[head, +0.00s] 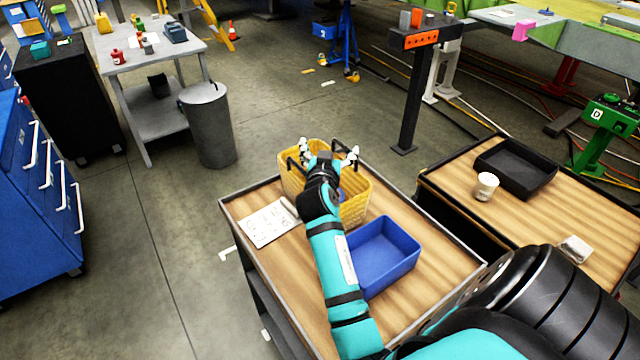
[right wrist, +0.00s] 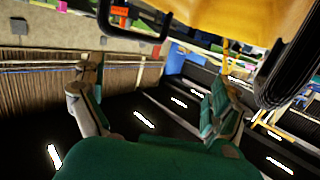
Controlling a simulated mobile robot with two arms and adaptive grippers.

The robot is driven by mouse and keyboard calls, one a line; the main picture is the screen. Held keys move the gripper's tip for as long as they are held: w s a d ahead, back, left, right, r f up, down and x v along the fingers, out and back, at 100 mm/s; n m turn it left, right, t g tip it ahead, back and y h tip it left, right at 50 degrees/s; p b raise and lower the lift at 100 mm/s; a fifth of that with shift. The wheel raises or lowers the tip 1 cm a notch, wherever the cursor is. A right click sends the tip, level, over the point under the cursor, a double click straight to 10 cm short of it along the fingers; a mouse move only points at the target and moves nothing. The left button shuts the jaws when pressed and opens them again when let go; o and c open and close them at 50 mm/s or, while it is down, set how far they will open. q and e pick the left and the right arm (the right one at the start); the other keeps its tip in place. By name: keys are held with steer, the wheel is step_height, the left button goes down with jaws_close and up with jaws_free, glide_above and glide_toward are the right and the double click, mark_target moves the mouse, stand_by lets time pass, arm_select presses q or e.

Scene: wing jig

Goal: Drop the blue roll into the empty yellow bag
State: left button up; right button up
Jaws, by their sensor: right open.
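The yellow bag (head: 353,212) with black handles stands open on the wood-topped cart in the head view. Its yellow side also fills the top of the right wrist view (right wrist: 215,22), with the dark handles near it. A small blue patch, possibly the blue roll (head: 342,196), shows inside the bag beside my wrist; my arm hides most of the inside. My right gripper (head: 328,151) is open over the bag, fingers spread. In the right wrist view my gripper (right wrist: 153,88) has nothing between its fingers. My left gripper is not in view.
A blue open bin (head: 385,255) stands right of my forearm on the same cart, and a printed sheet (head: 268,223) lies left of the bag. A second cart on the right carries a black tray (head: 515,168) and a white cup (head: 486,187). A grey bin (head: 208,125) stands on the floor.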

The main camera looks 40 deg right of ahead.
steer(key=shift+r, duration=0.1)
step_height(320, 180, up, 10)
stand_by(0.4)
stand_by(0.5)
